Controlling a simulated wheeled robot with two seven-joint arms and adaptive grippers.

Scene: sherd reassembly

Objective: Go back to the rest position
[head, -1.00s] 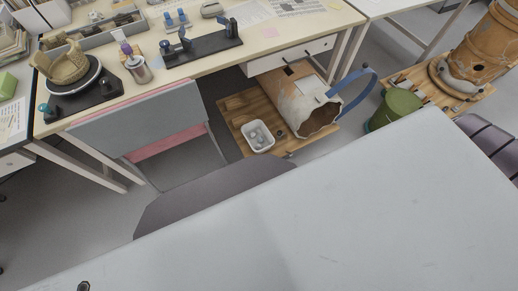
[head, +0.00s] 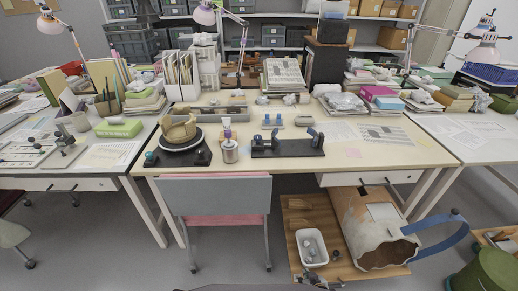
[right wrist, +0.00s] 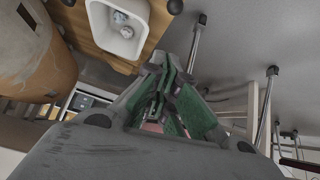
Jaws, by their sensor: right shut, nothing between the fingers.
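My right gripper (head: 312,277) shows small and dark at the bottom edge of the head view, just below a white tub (head: 311,243) on a low wooden board. In the right wrist view my right gripper (right wrist: 165,85) has green-padded fingers, shut with nothing between them. The white tub, with small grey pieces inside, also shows beyond the fingers in that view (right wrist: 118,22). My left gripper is in neither current view.
A cream worktable (head: 290,160) holds a pottery vessel on a turntable (head: 180,135) and a black clamp stand (head: 288,147). A grey-backed chair (head: 215,195) stands before it. A large broken jar (head: 375,225) lies on the wooden board (head: 296,210). Floor at lower left is clear.

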